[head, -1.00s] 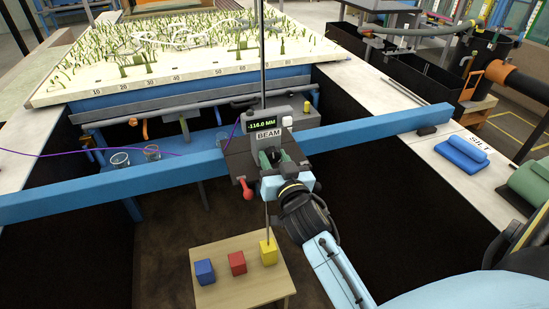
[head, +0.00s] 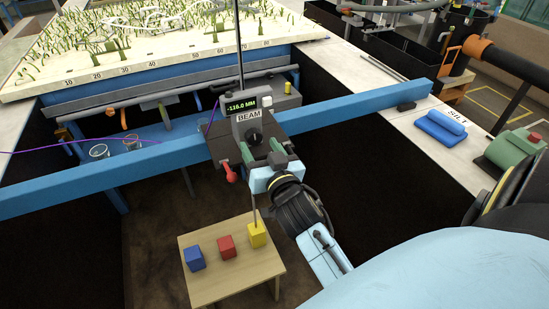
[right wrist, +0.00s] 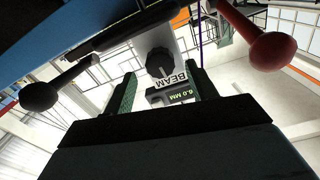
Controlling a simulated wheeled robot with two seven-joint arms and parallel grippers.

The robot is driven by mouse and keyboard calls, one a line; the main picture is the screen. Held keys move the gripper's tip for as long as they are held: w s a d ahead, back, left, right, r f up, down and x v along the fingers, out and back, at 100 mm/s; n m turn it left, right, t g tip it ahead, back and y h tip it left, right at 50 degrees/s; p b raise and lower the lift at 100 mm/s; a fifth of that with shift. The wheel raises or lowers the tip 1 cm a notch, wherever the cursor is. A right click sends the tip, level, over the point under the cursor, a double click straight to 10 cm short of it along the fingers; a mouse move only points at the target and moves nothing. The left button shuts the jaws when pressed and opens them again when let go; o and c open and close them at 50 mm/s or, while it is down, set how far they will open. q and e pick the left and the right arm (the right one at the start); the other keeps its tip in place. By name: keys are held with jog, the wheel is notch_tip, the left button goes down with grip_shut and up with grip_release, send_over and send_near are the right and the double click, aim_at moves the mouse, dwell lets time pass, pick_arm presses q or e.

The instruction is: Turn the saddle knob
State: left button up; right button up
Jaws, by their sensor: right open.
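In the right wrist view, clear space shows between the knob and each finger of the gripper (right wrist: 164,84). My left gripper is not in view.
A red-knobbed lever (head: 230,173) hangs on the saddle's left side. The blue beam (head: 110,182) crosses the flume. Below, a wooden table (head: 243,275) carries blue, red and yellow cubes. A thin rod reaches down to the yellow cube (head: 256,235).

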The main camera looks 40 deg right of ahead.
aim_at(255, 139)
jog(key=b+v, duration=0.1)
jog(key=v, duration=0.9)
jog(key=shift+a, duration=0.1)
dwell(0.8)
jog(key=x, duration=1.3)
jog(key=shift+w, duration=0.1)
jog(key=shift+c, duration=0.4)
jog(key=c, duration=0.9)
